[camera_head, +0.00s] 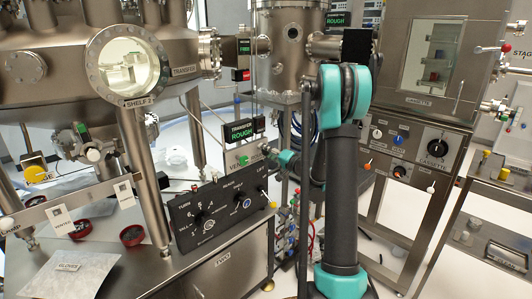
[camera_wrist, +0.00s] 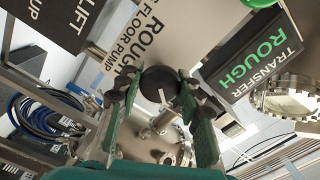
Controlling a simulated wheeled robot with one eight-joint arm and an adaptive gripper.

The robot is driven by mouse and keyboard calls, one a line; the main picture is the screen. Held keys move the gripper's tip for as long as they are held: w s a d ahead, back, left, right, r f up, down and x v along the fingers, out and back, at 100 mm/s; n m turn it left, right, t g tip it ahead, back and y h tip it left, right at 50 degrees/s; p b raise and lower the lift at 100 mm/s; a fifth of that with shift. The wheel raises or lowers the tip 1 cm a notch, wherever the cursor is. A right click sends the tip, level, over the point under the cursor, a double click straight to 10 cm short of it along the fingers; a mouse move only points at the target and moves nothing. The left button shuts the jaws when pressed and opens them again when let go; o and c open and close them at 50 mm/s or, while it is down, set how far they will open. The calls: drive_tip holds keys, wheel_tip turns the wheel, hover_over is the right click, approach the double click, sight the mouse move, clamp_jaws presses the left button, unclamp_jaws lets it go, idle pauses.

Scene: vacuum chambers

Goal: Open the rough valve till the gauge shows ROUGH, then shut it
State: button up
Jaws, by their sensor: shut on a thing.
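My gripper (camera_wrist: 161,90) is shut on this knob, one finger at each side. The fingers cover part of the knob's rim. The transfer gauge (camera_head: 239,131) reads ROUGH in green in the head view, and its display (camera_wrist: 262,58) also reads TRANSFER ROUGH in the wrist view. In the head view my arm hides the knob and the fingertips.
A black control panel (camera_head: 222,211) with knobs stands just below the valve plate. A green knob (camera_wrist: 250,3) is near my gripper. Above is the steel chamber with its round window (camera_head: 127,63). The cassette cabinet (camera_head: 428,75) stands at right. Blue hoses (camera_wrist: 45,122) hang behind.

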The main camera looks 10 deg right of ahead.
drive_tip(key=m, duration=0.5)
drive_tip(key=shift+m, duration=0.3)
drive_tip(key=m, duration=0.4)
drive_tip(key=shift+m, duration=0.3)
drive_tip(key=o, duration=1.2)
drive_tip(key=shift+s, duration=0.1)
drive_tip(key=v, duration=1.2)
